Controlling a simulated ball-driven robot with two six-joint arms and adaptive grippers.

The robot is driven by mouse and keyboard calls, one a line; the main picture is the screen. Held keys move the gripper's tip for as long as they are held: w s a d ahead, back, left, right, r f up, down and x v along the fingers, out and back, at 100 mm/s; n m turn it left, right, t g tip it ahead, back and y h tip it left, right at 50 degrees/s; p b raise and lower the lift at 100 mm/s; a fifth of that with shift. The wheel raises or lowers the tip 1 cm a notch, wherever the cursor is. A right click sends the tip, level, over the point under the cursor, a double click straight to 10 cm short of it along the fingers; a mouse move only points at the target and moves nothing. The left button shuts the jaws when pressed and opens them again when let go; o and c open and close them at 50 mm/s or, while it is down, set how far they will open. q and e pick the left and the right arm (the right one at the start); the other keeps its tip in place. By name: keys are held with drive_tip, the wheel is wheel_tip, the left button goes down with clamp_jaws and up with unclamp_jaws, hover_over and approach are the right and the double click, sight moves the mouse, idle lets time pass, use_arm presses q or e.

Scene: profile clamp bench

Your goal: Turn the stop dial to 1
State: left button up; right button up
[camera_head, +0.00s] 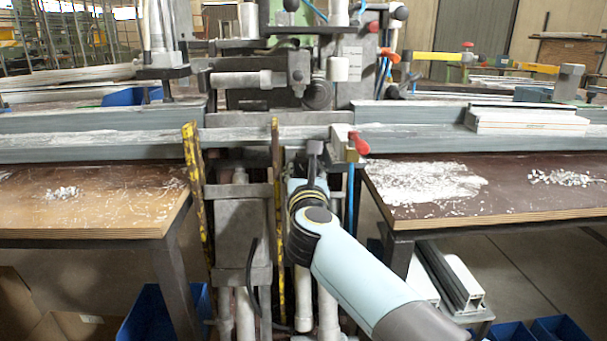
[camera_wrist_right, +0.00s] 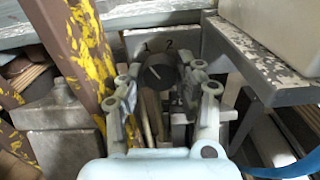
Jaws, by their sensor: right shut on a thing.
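The stop dial (camera_wrist_right: 158,77) is a dark round knob in the right wrist view, below the digits 1 and 2 on a grey plate (camera_wrist_right: 133,43). Its white mark slants up and left, toward the 1. My right gripper (camera_wrist_right: 160,84) has its fingers on both sides of the dial and is shut on it. In the head view my right gripper (camera_head: 315,152) is at the front of the bench, and I cannot make out the dial there. My left gripper is not in view.
Yellow-and-black bars (camera_head: 278,220) stand just left of my right arm. A red-handled lever (camera_head: 359,144) is close on the right of the gripper. Wooden tables (camera_head: 95,215) with shavings lie on both sides. A profile (camera_head: 525,120) rests at the back right.

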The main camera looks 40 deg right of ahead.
drive_tip(key=shift+f, duration=0.1)
drive_tip(key=o, duration=1.1)
drive_tip(key=shift+o, duration=0.2)
